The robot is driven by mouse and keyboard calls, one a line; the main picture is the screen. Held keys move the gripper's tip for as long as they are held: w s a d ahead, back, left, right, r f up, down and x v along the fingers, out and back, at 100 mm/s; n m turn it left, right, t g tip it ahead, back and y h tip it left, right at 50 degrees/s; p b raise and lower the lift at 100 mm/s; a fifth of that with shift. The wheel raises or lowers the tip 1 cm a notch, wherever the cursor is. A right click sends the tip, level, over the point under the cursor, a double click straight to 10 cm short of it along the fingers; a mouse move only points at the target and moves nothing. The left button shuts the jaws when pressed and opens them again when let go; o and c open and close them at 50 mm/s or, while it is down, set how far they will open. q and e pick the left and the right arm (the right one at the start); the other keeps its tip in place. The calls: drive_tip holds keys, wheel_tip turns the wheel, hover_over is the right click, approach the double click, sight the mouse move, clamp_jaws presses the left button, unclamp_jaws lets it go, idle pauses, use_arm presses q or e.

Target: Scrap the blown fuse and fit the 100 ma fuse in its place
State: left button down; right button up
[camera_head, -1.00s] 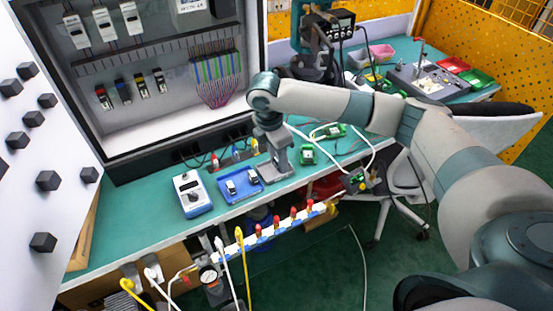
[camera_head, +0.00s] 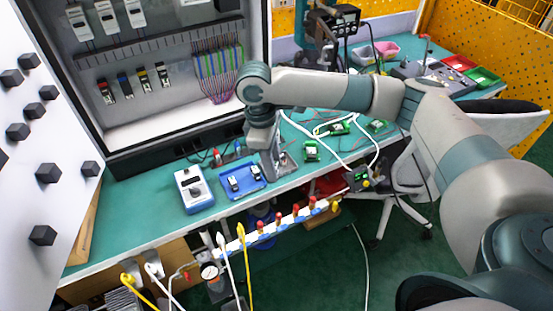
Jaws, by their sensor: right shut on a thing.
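My right gripper (camera_head: 271,176) points down over the front of the green bench, just right of a blue tray (camera_head: 226,194). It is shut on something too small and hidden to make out. The blue tray holds two small pale-and-dark pieces, whose labels I cannot read. I cannot tell which is the blown fuse or the 100 mA fuse. My left gripper is not in view.
A white-and-blue meter-like device (camera_head: 193,190) stands left of the tray. A grey item (camera_head: 288,162) lies beside my right gripper. Green boards (camera_head: 311,151) and white cables lie to the right. Red and green bins (camera_head: 482,77) stand farther back. The bench's left end is clear.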

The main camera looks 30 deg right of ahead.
drive_tip(key=s+a+r+m+y+b, duration=0.1)
drive_tip(key=s+a+r+m, duration=0.2)
drive_tip(key=s+m, duration=0.6)
drive_tip(key=shift+r+m+g, duration=0.25)
drive_tip(key=shift+m+g, duration=0.15)
drive_tip(key=shift+m, duration=0.4)
drive_tip(key=shift+a, duration=0.2)
